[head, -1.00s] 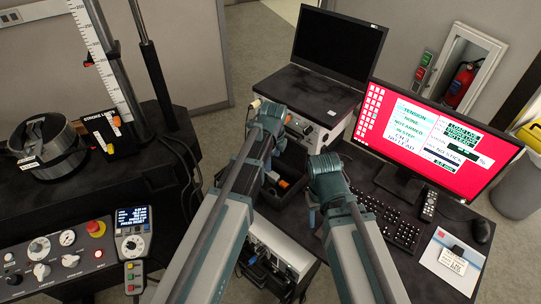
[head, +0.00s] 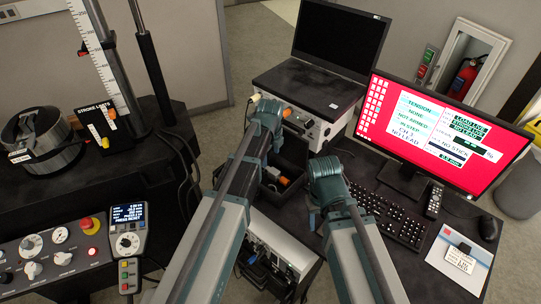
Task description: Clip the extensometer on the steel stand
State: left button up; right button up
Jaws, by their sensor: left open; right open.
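My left gripper (head: 270,177) points down over the desk by a black open-topped box (head: 291,195). My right gripper (head: 313,216) points down just right of that box. Both are open and largely hidden behind my own wrists, and I see nothing held in either. A small orange-and-white item (head: 284,181) lies in the box, partly hidden, too small to tell whether it is the extensometer. I cannot make out a steel stand for certain.
A monitor (head: 440,135), keyboard (head: 395,215) and mouse (head: 488,228) fill the right. A laptop (head: 338,45) sits on a white instrument (head: 300,124) behind. The testing machine's control panel (head: 60,250) and columns (head: 150,65) stand left. Grey floor shows between.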

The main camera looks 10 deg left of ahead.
aim_at(271, 170)
pick_arm(q)
jog(key=f+b, duration=0.3)
jog(key=w+f+b, duration=0.1)
jog(key=f+b, duration=0.4)
jog(key=f, duration=0.2)
jog(key=shift+w+a+b, duration=0.15)
jog(key=shift+w+b, duration=0.15)
jog(key=shift+b, duration=0.1)
pick_arm(e)
notch_tip(271, 170, down, 10)
jog(key=shift+r, duration=0.1)
pick_arm(q)
jog(key=shift+r, duration=0.1)
grip_shut()
jog(key=shift+r, duration=0.1)
pick_arm(e)
jog(key=shift+r, duration=0.1)
pick_arm(q)
notch_tip(271, 170, up, 14)
jog(key=p, duration=1.4)
pick_arm(e)
notch_tip(271, 170, up, 14)
